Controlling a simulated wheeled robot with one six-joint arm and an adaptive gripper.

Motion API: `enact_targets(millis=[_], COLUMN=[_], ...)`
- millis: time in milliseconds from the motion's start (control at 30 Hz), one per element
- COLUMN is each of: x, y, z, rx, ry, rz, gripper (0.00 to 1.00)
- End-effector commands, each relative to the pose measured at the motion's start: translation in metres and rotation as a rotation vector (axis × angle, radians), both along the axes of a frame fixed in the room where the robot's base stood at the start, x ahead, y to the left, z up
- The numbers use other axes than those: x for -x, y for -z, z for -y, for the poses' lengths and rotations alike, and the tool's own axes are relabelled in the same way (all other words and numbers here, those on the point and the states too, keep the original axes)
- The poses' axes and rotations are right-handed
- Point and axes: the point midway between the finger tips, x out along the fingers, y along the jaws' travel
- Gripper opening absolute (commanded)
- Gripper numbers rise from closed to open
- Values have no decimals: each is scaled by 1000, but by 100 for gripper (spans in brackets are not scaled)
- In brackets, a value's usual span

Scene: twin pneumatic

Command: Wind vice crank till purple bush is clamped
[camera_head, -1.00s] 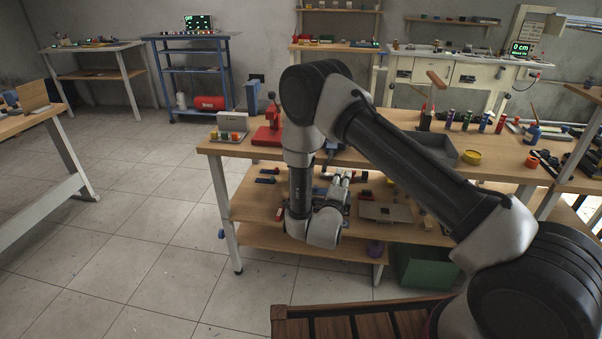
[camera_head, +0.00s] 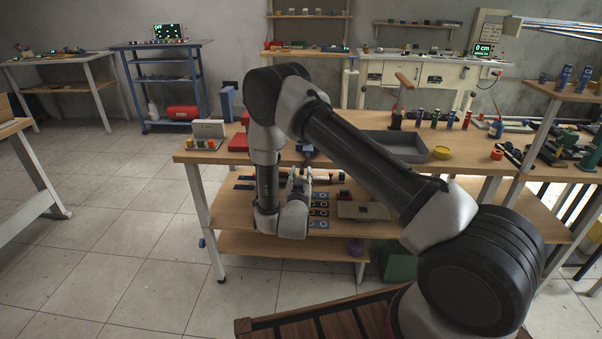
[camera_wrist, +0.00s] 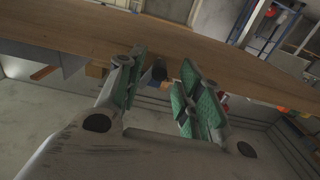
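My gripper (camera_head: 301,178) is in front of the wooden workbench, at about the height between its top and the shelf below. In the wrist view my gripper (camera_wrist: 160,85) has its green-padded fingers apart, with nothing held between them. A small dark rounded thing (camera_wrist: 159,70) shows beyond the gap, at the wooden edge; I cannot tell whether it is part of the crank. A small blue-grey thing (camera_head: 306,150) stands at the bench edge just above my gripper, partly hidden by my arm; it may be the vice. I cannot make out the crank or a clamped bush.
A green bin (camera_head: 400,266) stands below. Floor at left is clear.

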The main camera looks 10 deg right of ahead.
Motion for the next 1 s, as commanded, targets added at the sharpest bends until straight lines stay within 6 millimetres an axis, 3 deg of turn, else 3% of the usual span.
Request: enact_targets(millis=[200, 500, 700, 1000], x=[-23, -27, -27, -26], y=[0, 0, 0, 0], z=[8, 9, 8, 9], rx=[-1, -1, -1, 46], ry=[1, 0, 0, -2], rz=[0, 0, 1, -13], gripper=[36, 36, 2, 0])
